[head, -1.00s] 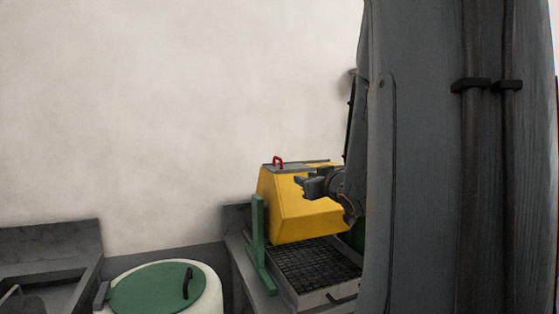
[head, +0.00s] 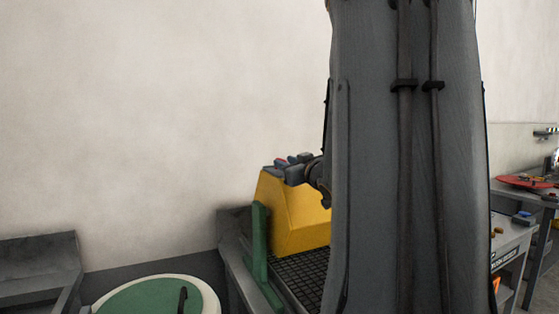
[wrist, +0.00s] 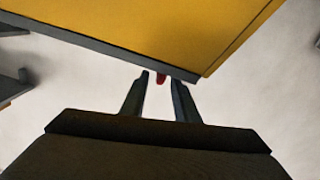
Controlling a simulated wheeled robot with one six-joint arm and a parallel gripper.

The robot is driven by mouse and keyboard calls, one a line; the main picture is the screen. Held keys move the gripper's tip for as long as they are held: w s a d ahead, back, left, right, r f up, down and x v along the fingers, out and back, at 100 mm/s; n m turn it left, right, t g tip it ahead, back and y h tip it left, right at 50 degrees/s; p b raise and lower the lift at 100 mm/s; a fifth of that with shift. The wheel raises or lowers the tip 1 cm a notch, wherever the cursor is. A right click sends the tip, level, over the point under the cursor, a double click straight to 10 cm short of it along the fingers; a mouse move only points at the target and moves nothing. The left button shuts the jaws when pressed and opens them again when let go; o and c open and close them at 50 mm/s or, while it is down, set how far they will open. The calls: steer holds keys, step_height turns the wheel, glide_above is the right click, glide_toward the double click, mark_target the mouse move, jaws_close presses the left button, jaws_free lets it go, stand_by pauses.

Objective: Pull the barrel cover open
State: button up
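The yellow barrel (head: 297,215) is held at a green stand (head: 259,240), and it also shows across the top of the wrist view (wrist: 190,28). A grey edge (wrist: 95,50), seemingly its cover, runs along the barrel in the wrist view. The red handle (wrist: 161,78) sticks out past this edge. My gripper (head: 287,163) is at the barrel's top by the handle. In the wrist view its two fingers (wrist: 160,80) stand apart, with the red handle between them and gaps on both sides. Most of the handle and cover top are hidden.
A black grate (head: 300,275) lies under the barrel. A white drum with a green lid (head: 145,299) stands at the lower left, beside a grey bench (head: 35,262). A table with a red disc (head: 525,182) is at the far right. My arm blocks the middle right.

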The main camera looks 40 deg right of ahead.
steer(key=shift+p+x, duration=0.35)
steer(key=shift+x, duration=1.65)
jaws_close()
